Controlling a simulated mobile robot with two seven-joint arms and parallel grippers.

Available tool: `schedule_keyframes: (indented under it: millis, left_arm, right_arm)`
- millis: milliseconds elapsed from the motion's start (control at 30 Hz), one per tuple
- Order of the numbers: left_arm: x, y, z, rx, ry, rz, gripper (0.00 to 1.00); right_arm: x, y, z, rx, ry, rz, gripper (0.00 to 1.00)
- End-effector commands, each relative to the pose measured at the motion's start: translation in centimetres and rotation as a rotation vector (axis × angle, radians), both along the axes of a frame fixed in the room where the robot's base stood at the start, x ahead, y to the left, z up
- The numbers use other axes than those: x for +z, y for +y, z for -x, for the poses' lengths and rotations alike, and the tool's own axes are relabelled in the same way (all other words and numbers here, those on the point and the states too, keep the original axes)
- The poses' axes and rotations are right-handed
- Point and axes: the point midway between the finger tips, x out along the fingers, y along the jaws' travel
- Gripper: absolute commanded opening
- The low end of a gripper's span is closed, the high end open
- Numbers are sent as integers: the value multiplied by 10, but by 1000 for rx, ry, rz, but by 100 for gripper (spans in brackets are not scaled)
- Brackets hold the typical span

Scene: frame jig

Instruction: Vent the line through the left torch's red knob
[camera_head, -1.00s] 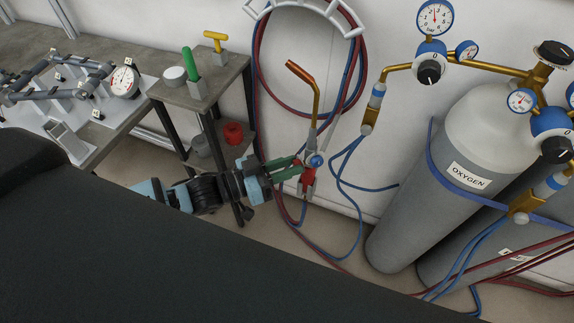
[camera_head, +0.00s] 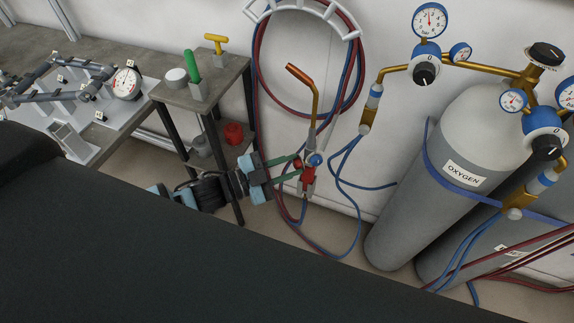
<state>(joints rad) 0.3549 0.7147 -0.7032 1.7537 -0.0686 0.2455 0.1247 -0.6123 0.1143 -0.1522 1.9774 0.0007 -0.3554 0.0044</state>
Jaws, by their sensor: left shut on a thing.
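A torch with a copper-coloured tip (camera_head: 302,75) and a brass neck (camera_head: 314,105) stands upright by the wall. It has a blue knob (camera_head: 315,160) and a red part (camera_head: 308,181) low on its body. A small red knob (camera_head: 298,163) is at its left side. My left gripper (camera_head: 297,168) reaches in from the left, its two green fingers on that red knob, shut on it. The fingers partly hide the knob. My right gripper is not in view.
A grey oxygen cylinder (camera_head: 435,195) with regulators and gauges (camera_head: 430,20) stands to the right. Red and blue hoses (camera_head: 345,225) hang around the torch. A small stand (camera_head: 215,95) holds a green-handled tool (camera_head: 190,60). A workbench (camera_head: 145,65) is at the left.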

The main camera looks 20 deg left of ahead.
Motion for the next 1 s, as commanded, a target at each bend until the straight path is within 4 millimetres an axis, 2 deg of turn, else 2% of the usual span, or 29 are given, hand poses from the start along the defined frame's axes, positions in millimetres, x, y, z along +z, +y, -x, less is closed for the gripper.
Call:
schedule_keyframes:
  millis: [700,1000]
  left_arm:
    - [-2,-1,1,1,-488,-462,1]
    - [-3,-1,1,0,-647,-614,1]
  right_arm:
    - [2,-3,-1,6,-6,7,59]
    - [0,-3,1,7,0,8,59]
